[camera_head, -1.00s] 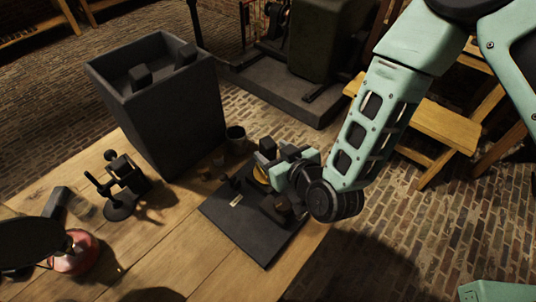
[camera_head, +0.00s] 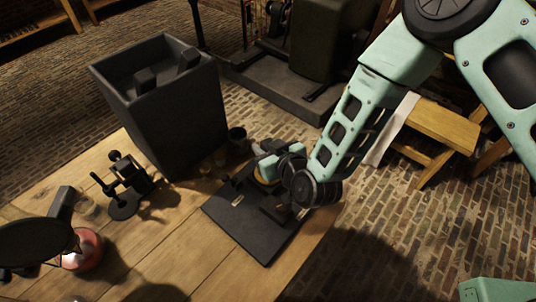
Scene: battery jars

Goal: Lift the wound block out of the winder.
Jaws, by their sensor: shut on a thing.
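The winder is a dark flat plate (camera_head: 243,226) with small dark upright parts, on the wooden table near its right edge. My gripper (camera_head: 264,167) is low over the back right part of the plate, its fingers mostly hidden by my wrist. It is shut on what looks like the wound block. A small yellow-orange patch (camera_head: 262,181) shows just below the fingers and seems to belong to the winding. The rest of the block is hidden, so I cannot tell whether it is clear of the winder.
A tall dark open bin (camera_head: 165,110) with blocks inside stands behind and left of the plate. A small dark cup (camera_head: 238,138) stands behind the plate. A black stand (camera_head: 126,186) and a red-based lamp (camera_head: 82,250) are at the left. The table's front middle is mostly clear.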

